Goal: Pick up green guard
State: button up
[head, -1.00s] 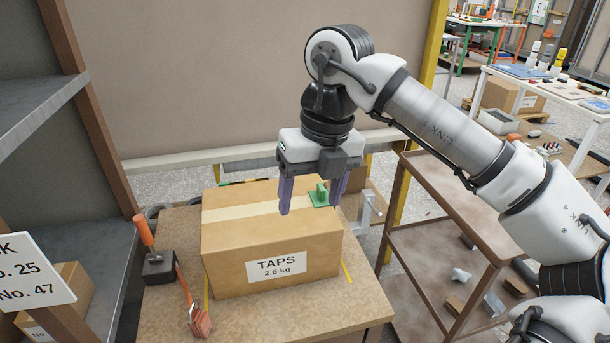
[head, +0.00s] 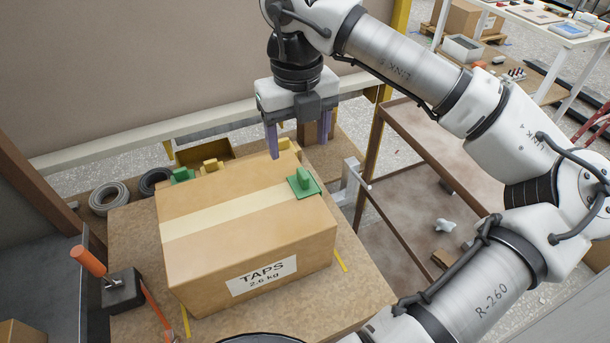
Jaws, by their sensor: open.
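A green guard (head: 304,184), a flat plate with a raised grip block, sits on the top right edge of the cardboard TAPS box (head: 215,257). Another green guard (head: 181,175) shows behind the box's far left edge, partly hidden. My gripper (head: 299,151) is open and empty, with its purple fingers pointing down. In the picture it is just above the guard on the box, near the box's far right corner. I see no contact with that guard, and its exact height over the box is hard to tell.
Yellow guards (head: 211,165) show along the box's far edge. The box stands on a brown table (head: 135,235) with grey coils (head: 109,198) behind left and an orange-handled tool (head: 88,260) at left. A brown cart (head: 425,180) stands to the right.

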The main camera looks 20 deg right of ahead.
aim_at(303, 172)
notch_tip(303, 172, down, 4)
jog(key=shift+f+p, duration=0.1)
jog(key=shift+p, duration=0.2)
jog(key=shift+d+f+p, duration=0.2)
jog(key=shift+f+p, duration=0.35)
jog(key=shift+f, duration=0.75)
jog(key=shift+d+f+p, duration=0.15)
jog(key=shift+f+p, duration=0.4)
jog(key=shift+f, duration=0.7)
jog(key=c, duration=1)
jog(key=shift+r, duration=0.15)
